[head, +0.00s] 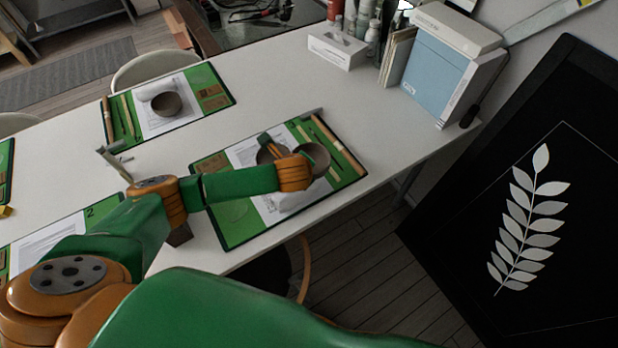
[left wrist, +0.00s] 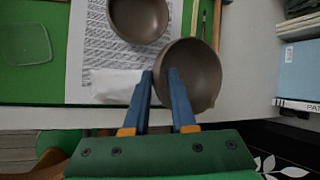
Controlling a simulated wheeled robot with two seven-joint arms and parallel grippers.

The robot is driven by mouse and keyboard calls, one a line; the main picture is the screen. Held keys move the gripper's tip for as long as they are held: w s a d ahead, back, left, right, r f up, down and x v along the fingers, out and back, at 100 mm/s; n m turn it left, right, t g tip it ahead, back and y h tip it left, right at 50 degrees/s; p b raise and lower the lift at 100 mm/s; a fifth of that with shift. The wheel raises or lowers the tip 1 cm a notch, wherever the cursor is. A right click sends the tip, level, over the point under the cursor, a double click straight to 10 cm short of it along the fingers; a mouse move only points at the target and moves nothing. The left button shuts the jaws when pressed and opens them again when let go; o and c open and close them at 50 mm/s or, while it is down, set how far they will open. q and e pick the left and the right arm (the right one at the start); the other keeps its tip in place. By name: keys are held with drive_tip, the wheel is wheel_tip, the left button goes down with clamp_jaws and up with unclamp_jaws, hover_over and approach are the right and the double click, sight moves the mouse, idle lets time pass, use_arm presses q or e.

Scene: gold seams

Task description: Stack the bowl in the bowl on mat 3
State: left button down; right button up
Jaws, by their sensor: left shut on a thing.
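The held bowl (head: 318,158) also shows in the head view, partly behind my orange wrist. A second grey-brown bowl (left wrist: 138,16) sits on the printed sheet of the green mat (head: 237,227), just beside the held bowl. In the head view this second bowl (head: 265,156) is mostly covered by my gripper. The held bowl's height above the mat is hard to tell. This mat's number is not readable. My right gripper is not in view.
Another green mat (head: 219,98) with a bowl (head: 167,104) lies at the back left. A mat marked 2 (head: 104,204) lies at left. A tissue box (head: 337,50), bottles and a blue-white box (head: 440,82) stand at the back. White table is clear between mats.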

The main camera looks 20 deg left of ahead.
use_arm(q)
drive_tip(key=w+a+m, duration=0.1)
drive_tip(key=a, duration=0.3)
drive_tip(key=w+a+r+m+h, duration=0.1)
drive_tip(key=a, duration=0.3)
drive_tip(key=w+a+m+h, duration=0.1)
drive_tip(key=a+m, duration=0.1)
drive_tip(key=a, duration=0.3)
drive_tip(key=shift+r, duration=0.25)
wheel_tip(320, 180, down, 4)
drive_tip(key=b, duration=0.4)
drive_tip(key=shift+d+r, duration=0.15)
drive_tip(key=shift+r, duration=0.05)
drive_tip(key=shift+f, duration=0.55)
drive_tip(key=shift+s, duration=0.1)
drive_tip(key=c, duration=0.7)
unclamp_jaws()
